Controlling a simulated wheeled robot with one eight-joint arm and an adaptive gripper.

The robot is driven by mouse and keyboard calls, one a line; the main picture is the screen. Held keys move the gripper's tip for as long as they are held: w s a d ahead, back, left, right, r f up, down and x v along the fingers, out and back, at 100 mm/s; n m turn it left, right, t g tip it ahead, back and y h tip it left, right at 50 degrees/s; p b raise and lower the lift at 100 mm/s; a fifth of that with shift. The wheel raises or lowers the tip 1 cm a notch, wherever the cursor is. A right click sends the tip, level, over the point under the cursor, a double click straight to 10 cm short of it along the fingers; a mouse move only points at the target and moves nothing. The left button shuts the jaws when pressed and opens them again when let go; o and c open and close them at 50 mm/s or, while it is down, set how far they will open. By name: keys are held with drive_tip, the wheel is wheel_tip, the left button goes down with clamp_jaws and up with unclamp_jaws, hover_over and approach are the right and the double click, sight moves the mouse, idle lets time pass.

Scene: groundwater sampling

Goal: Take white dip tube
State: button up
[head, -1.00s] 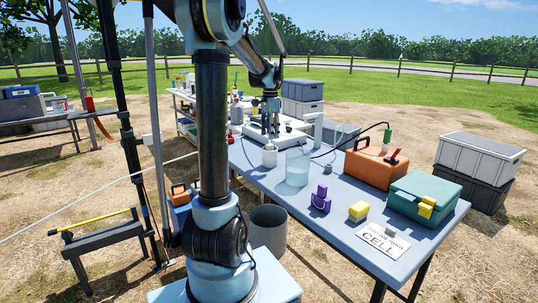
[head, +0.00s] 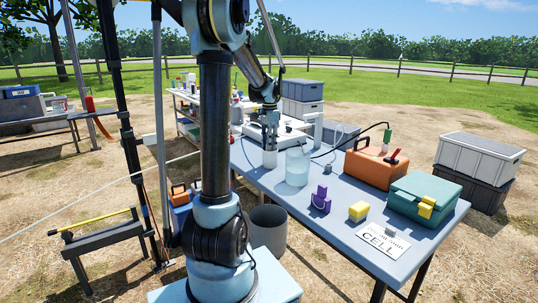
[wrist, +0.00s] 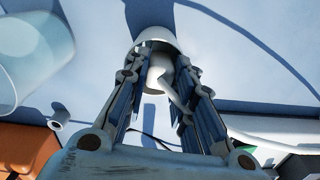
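My gripper (head: 270,148) points down over a small white container (head: 269,159) on the blue-grey table, left of a clear beaker (head: 297,168). In the wrist view, my gripper (wrist: 166,58) has its two fingers apart, with a white rounded piece (wrist: 159,68) and a thin bent white tube (wrist: 178,96) between them. This looks like the white dip tube. The white container's rim (wrist: 152,26) shows just beyond the fingertips. Whether the fingers touch the tube cannot be told. The tube's lower part is hidden.
The beaker (wrist: 30,55) is close by at left in the wrist view. An orange case (head: 372,165), a teal box (head: 424,198), a yellow block (head: 358,211) and a purple item (head: 321,198) stand on the table. A white tray (head: 292,136) is behind the gripper.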

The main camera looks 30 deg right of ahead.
drive_tip(key=shift+c, duration=0.6)
wheel_tip(320, 180, up, 10)
idle(0.5)
drive_tip(key=shift+r, duration=1.3)
